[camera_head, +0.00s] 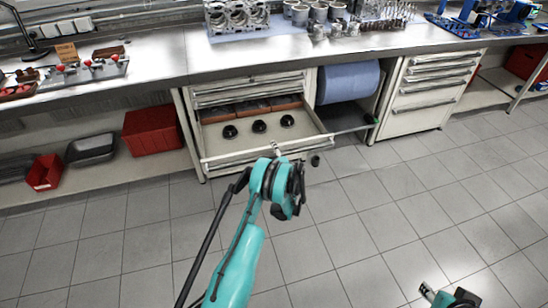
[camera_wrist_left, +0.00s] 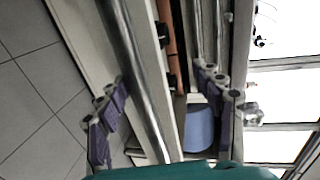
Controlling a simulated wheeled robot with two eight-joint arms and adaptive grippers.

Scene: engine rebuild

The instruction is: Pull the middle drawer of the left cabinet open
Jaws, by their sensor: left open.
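The left cabinet (camera_head: 190,125) stands under the workbench. One of its drawers (camera_head: 235,148) is pulled well out, below closed drawer fronts; the cabinet's lower part is hidden behind it. Several black round parts (camera_head: 259,126) lie inside. My left gripper (camera_head: 278,152) is at the open drawer's front edge. In the left wrist view its two fingers (camera_wrist_left: 160,100) are spread, with a long metal handle bar (camera_wrist_left: 140,85) running between them; I see a gap on each side. My right gripper (camera_head: 452,298) shows only partly at the bottom right edge; its jaws are unclear.
A blue roll (camera_head: 347,82) sits in an open bay right of the drawer. A right cabinet (camera_head: 420,95) has closed drawers. A red bin (camera_head: 152,130) and a black tray (camera_head: 91,149) are on the low shelf at left.

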